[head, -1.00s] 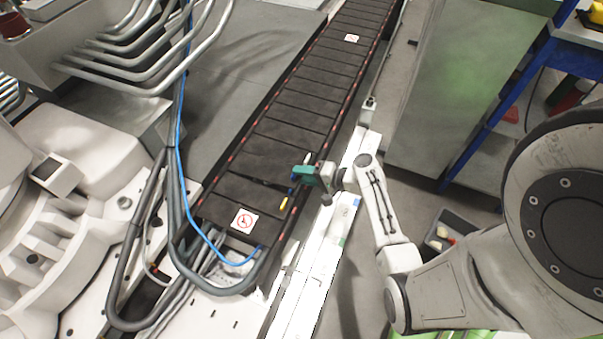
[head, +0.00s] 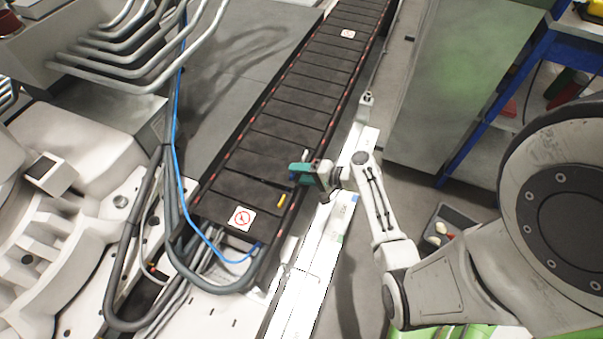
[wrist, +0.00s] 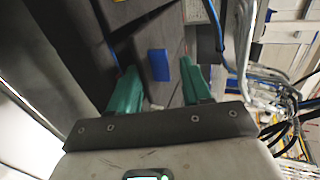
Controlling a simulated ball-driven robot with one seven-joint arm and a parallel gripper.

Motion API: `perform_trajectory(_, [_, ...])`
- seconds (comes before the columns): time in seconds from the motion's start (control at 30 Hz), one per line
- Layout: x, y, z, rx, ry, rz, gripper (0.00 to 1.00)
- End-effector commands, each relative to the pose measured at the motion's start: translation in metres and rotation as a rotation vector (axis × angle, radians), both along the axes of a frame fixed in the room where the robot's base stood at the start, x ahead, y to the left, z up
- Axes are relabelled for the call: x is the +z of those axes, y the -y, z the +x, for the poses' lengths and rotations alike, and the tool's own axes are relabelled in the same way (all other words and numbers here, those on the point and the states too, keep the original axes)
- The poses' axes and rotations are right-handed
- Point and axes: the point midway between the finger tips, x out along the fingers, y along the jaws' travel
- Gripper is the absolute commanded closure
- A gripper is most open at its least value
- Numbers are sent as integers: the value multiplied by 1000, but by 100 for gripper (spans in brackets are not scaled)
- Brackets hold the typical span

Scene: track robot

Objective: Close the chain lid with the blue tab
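My gripper (head: 303,174) has green fingers and is over the right edge of the dark cable chain (head: 262,133). In the wrist view my gripper (wrist: 160,72) is open, with the blue tab (wrist: 159,65) showing between its two fingers, apart from both. The blue tab is mostly hidden by the gripper in the head view. The lid with the blue tab lies between the lid with a yellow tab (head: 281,200) and the lids further up. A dark wedge-shaped gap shows at its near edge, so it looks slightly raised. How far is hard to tell.
A blue cable (head: 179,140) and grey hoses (head: 165,215) run left of the chain. A white rail (head: 316,250) runs along its right side. A grey cabinet (head: 455,85) and a blue-framed shelf (head: 482,120) stand further right.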

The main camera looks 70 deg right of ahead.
Motion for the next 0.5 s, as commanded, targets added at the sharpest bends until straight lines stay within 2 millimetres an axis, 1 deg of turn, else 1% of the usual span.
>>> perform_trajectory(0.07, [2, 1, -3, -2, 1, -1, 52])
perform_trajectory(0.17, [6, 2, -12, -4, 1, -1, 52])
perform_trajectory(0.5, [29, 3, -70, -2, -1, -1, 52])
